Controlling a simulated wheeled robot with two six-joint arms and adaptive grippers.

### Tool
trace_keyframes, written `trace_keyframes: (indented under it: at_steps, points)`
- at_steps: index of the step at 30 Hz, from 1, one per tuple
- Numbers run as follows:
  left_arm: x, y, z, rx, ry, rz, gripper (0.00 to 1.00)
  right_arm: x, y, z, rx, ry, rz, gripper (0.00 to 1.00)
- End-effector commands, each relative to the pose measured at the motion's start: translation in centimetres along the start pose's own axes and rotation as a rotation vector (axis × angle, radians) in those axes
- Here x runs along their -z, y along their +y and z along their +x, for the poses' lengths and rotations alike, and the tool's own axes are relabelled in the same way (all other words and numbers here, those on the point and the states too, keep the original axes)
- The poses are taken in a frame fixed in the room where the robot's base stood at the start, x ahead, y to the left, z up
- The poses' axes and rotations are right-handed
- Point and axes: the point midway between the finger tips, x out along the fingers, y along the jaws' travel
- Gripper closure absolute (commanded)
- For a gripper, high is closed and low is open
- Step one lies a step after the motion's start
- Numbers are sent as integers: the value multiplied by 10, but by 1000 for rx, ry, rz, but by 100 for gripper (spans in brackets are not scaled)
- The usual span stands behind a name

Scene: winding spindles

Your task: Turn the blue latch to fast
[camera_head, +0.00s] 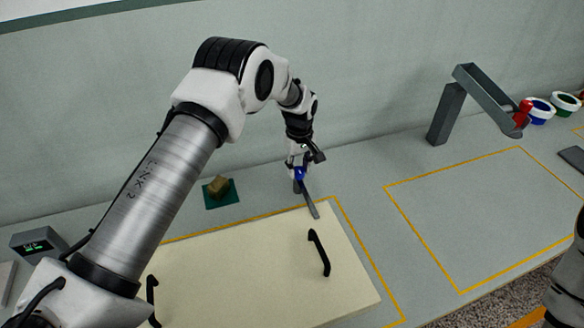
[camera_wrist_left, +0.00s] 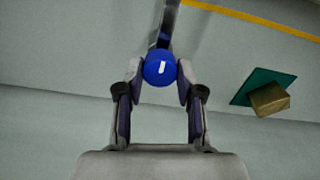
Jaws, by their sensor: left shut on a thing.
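The blue latch (camera_head: 299,173) shows in the head view as a blue knob at the far edge of the cream board, with a grey bar running from it toward the board. In the left wrist view the round blue knob (camera_wrist_left: 160,67) has a white mark on top, and the grey bar (camera_wrist_left: 169,24) runs away from it. My left gripper (camera_head: 299,171) is shut on the blue knob, one finger on each side. A dark part of my right arm shows at the right edge of the head view; its gripper is out of view.
The cream board (camera_head: 230,275) has black handles (camera_head: 318,252). A brown block (camera_head: 218,185) sits on a green pad (camera_head: 221,200) left of the latch. A grey post with an arm (camera_head: 447,112) and a red part (camera_head: 523,113) stands right. The yellow-outlined area (camera_head: 480,215) is clear.

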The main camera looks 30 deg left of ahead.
Motion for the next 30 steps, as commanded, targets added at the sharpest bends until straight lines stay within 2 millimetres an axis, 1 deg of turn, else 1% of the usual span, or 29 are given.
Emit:
trace_keyframes:
  at_steps: [14,15,16,17,26,29,30]
  points:
    - [-3,2,2,3,-3,-13,100,0,0,1,0,0,0,62]
    - [-3,2,2,3,-3,-13,56,0,0,1,0,0,0,62]
    - [-3,2,2,3,-3,-13,46,0,0,1,0,0,0,62]
    - [-3,2,2,3,-3,-13,38,0,0,1,0,0,0,62]
    - [-2,3,0,1,-1,-12,38,0,0,1,0,0,0,62]
    - [-2,3,-8,0,0,-12,38,0,0,1,0,0,0,62]
    - [-2,3,-14,0,0,-12,38,0,0,1,0,0,0,62]
